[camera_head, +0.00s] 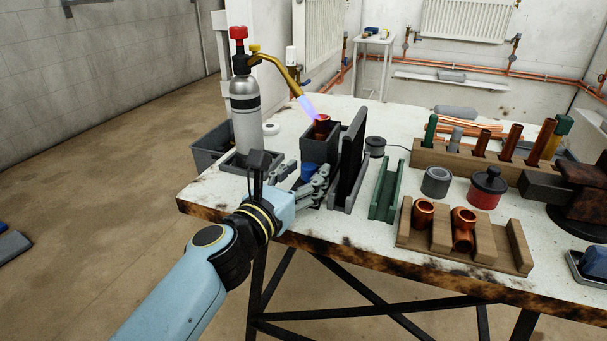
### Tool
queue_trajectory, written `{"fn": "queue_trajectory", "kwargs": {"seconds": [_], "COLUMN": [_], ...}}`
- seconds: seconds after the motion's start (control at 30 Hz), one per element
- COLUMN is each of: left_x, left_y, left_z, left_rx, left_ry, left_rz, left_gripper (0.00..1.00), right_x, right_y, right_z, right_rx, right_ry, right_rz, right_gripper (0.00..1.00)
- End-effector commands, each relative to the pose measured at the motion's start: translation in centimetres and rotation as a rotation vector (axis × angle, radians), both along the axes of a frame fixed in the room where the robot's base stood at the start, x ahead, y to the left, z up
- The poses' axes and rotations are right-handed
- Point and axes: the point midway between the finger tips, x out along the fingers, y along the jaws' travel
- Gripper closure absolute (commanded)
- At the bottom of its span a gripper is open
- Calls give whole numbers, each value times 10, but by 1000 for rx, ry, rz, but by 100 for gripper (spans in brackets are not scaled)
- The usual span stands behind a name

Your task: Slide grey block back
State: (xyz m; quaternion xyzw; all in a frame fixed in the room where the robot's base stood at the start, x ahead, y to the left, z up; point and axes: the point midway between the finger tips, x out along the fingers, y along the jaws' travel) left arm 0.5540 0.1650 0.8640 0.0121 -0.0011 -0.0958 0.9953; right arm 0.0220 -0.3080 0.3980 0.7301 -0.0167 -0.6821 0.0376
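A dark grey block (318,148) stands on the workbench, with a copper fitting (322,121) upright in its top. A blue flame from the brass torch (284,77) reaches the fitting. My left gripper (304,173) is at the bench's front left, in front of the block. Its two grey fingers are spread apart and look empty. A small blue object (308,172) shows between the fingers and the block; I cannot tell whether they touch it. The block's lower front is partly hidden. My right gripper is out of view.
A gas bottle (246,116) stands left of the block. A dark upright panel (350,158) and a green channel (386,188) are close on its right. A wooden holder with copper fittings (515,250) lies near the front edge. Bench surface behind the block looks clear.

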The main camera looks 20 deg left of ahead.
Motion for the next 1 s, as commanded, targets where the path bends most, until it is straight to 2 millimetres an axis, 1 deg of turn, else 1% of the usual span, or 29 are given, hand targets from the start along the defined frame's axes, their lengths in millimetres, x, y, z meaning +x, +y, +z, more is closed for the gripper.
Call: {"fn": "queue_trajectory", "kwargs": {"seconds": [0.03, 0.07, 0.37, 0.4, 0.63, 0.73, 0.77, 0.87, 1.0], "left_x": [0, 0, 0, 0, 0, 5, 9, 32, 74], "left_y": [0, 0, 0, 0, 0, 0, 0, -1, -2], "left_z": [0, 0, 0, 0, 0, 0, 0, -1, -3], "left_rx": [0, 0, 0, 0, 1, 1, 1, 0, 1], "left_ry": [0, 0, 0, 0, 0, -1, -1, -3, -3], "left_rz": [0, 0, 0, 0, 0, 0, 0, -1, 0], "left_gripper": [56, 60, 99, 100, 100, 100, 100, 100, 100], "right_x": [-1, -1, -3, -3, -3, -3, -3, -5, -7], "right_y": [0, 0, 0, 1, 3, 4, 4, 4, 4], "right_z": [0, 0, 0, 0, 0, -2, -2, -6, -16], "right_rx": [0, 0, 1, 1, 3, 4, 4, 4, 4], "right_ry": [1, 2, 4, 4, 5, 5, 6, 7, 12], "right_rz": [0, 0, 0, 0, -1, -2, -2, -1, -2], "right_gripper": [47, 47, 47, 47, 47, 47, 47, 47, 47]}}
